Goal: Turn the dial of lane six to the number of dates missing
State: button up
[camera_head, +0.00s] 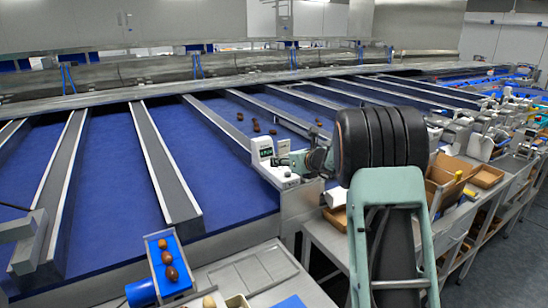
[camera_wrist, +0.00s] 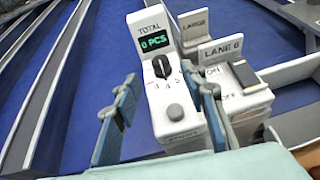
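The white counter box (camera_wrist: 172,108) fills the middle of the wrist view. Its "TOTAL" display (camera_wrist: 153,41) reads 0 PCS. Below it is the black dial (camera_wrist: 161,66) with small numbers around it, and a grey round button (camera_wrist: 175,112). Which number the dial points to is too small to tell. A switch box labelled LANE 6 (camera_wrist: 222,49) stands just right of it. My gripper (camera_wrist: 168,88) is open, with one blue finger on each side of the counter box, apart from the dial. The box also shows in the head view (camera_head: 262,150).
Several dates (camera_head: 256,126) lie on the blue lane behind the box. A small blue-lined tray (camera_head: 179,284) at the front holds several dates. Grey dividers (camera_head: 160,160) separate the lanes. Cardboard boxes (camera_head: 487,176) stand to the right.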

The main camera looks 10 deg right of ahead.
jog(key=p+x, duration=0.2)
jog(key=x, duration=0.7)
jog(key=shift+w+f+p, duration=0.2)
jog(key=shift+p, duration=0.1)
jog(key=shift+c, duration=0.6)
grip_shut()
jog(key=shift+r, duration=0.1)
